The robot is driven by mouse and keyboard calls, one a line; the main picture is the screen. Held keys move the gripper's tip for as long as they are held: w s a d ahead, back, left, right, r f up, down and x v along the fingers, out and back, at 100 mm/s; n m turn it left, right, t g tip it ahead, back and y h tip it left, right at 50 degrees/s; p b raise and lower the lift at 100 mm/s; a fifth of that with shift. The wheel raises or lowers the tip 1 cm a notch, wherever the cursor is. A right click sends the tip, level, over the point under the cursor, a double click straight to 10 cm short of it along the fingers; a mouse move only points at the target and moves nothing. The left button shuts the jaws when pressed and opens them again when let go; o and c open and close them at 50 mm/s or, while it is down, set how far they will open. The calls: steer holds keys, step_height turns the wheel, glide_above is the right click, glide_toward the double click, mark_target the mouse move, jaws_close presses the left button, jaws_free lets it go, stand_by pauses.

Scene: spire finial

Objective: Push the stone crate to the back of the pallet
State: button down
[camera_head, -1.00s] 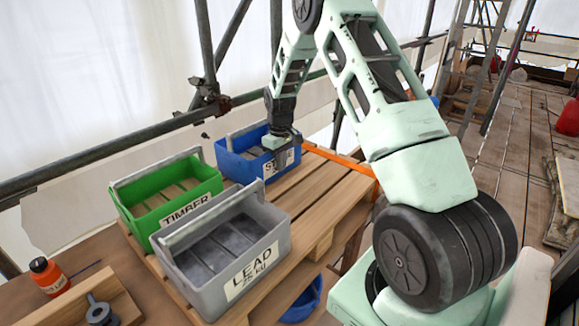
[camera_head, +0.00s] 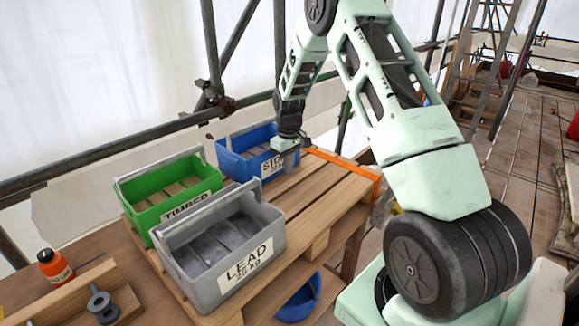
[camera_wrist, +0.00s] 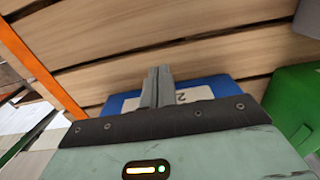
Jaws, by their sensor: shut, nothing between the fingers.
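The stone crate is the blue crate (camera_head: 231,163) at the far end of the pallet (camera_head: 325,185) in the head view. Its white label, partly hidden, shows the letters "STO". My gripper (camera_head: 289,158) is at the crate's label side, near its right end, with its fingers pointing down. In the wrist view the two fingers (camera_wrist: 157,84) are together and empty, in front of the blue crate (camera_wrist: 214,86) and its label. I cannot tell whether they touch the crate.
A green TIMBER crate (camera_head: 187,208) and a grey LEAD crate (camera_head: 206,292) stand on the pallet, nearer. Scaffold tubes (camera_head: 120,154) run behind. The boards on the label side of the stone crate are bare.

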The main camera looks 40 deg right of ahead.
steer(key=shift+w+r, duration=0.25)
steer(key=shift+r, duration=0.25)
step_height(320, 180, up, 8)
steer(key=b, duration=0.1)
steer(key=shift+b, duration=0.35)
steer(key=shift+s, duration=0.2)
